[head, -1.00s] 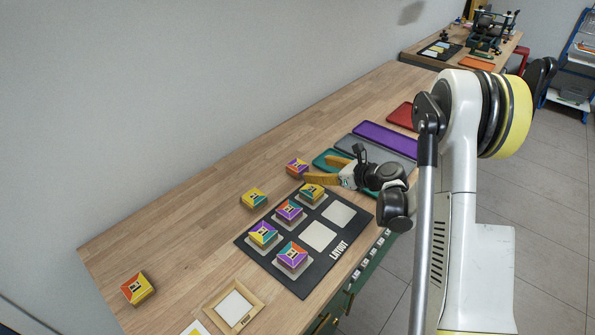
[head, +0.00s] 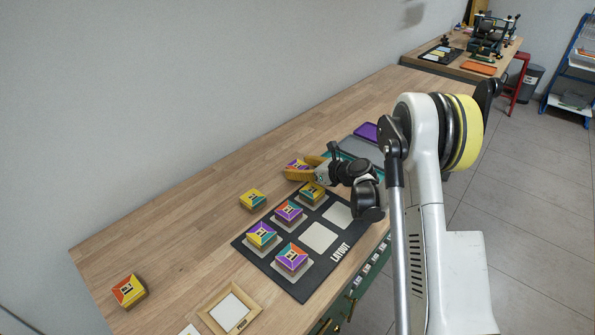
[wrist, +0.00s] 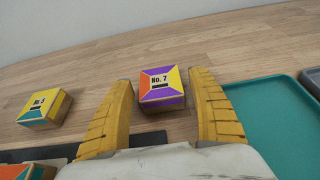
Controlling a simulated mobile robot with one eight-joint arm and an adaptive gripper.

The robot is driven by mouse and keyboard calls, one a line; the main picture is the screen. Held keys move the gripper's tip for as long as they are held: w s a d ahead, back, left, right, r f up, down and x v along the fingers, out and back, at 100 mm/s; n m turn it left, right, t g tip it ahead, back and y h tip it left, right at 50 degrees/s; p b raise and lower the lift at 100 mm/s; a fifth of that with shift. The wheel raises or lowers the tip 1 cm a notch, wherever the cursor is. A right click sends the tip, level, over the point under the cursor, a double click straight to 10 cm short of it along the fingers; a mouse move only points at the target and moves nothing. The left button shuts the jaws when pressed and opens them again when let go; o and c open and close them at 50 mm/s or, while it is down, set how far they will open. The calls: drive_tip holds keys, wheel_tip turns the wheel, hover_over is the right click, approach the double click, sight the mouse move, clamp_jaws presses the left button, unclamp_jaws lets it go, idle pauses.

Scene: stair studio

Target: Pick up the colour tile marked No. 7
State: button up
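The colour tile marked No. 7 (wrist: 160,87) has yellow, orange and purple faces and lies on the wooden table. In the head view the tile (head: 296,164) is partly hidden by my gripper (head: 302,169). In the wrist view my gripper (wrist: 163,100) is open, with one yellow finger on each side of the tile.
Another yellow and teal tile (wrist: 44,107) lies to the left. A teal tray (wrist: 265,120) is close on the right. The dark layout board (head: 325,262) holds several tiles in front. Another tile (head: 129,291) lies at the near left. Bare table (head: 200,185) extends behind.

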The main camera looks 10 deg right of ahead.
drive_tip(key=c, duration=0.9)
